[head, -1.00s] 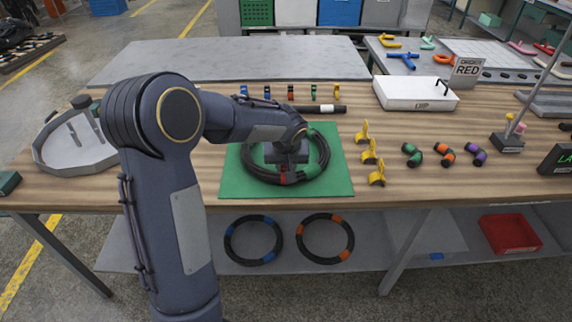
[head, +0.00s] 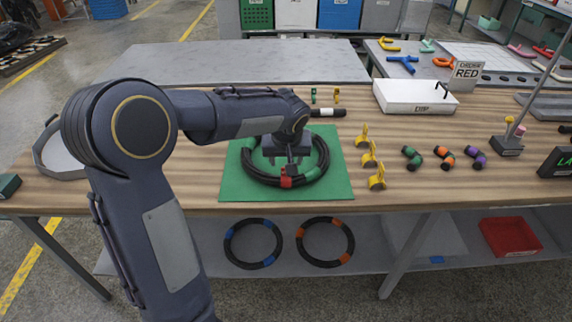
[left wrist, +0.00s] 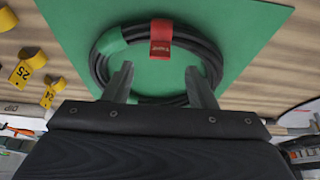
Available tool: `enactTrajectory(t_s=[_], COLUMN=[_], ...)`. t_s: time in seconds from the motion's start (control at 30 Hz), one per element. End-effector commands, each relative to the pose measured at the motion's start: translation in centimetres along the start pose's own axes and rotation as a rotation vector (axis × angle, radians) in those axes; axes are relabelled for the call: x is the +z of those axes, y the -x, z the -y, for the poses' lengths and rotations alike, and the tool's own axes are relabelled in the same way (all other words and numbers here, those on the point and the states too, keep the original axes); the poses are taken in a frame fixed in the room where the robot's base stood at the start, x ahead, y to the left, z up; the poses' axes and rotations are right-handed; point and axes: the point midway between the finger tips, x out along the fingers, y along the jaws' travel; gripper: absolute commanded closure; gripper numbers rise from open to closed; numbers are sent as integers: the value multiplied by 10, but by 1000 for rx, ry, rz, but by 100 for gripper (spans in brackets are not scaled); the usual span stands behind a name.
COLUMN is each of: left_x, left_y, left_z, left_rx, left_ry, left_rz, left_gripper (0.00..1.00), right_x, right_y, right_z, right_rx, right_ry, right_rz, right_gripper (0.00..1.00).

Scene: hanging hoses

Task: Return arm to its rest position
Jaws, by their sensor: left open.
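My left arm reaches in from the left in the head view, with the left gripper (head: 289,167) over the coiled black hose. The black hose (head: 318,165) lies coiled on a green mat (head: 333,187), with green bands and a red tag (head: 287,181) at its front. In the left wrist view the two fingers of the left gripper (left wrist: 160,82) are spread apart with nothing between them. The hose coil (left wrist: 210,62) and the red tag (left wrist: 161,38) lie beyond the fingertips. My right gripper is not in view.
Yellow numbered hooks (head: 369,160) and coloured hose fittings (head: 444,155) stand right of the mat. A white box (head: 415,97) is behind them. Two more hose rings (head: 253,242) hang or rest below the tabletop, near a red bin (head: 510,237).

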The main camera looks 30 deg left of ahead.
Motion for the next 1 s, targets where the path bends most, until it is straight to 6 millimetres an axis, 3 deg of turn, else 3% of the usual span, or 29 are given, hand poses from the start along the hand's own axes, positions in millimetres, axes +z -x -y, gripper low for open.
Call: enactTrajectory(t_s=[0.1,0.33,0.47,0.57,0.7,0.8,1.0], left_x=[0,1,16,46,109,154,219], left_y=[13,19,40,72,119,143,165], left_z=[0,1,12,29,48,55,56], left_rx=[1,4,46,122,269,368,506], left_ry=[-1,-2,-13,-44,-115,-170,-255], left_rz=[-2,1,21,49,78,74,40], left_gripper=[49,49,49,49,49,49,49], right_x=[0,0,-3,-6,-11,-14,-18], right_y=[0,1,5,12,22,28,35], right_z=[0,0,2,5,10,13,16], right_rx=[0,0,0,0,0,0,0], right_ry=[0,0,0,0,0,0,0], right_rz=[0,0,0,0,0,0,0], right_gripper=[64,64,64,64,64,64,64])
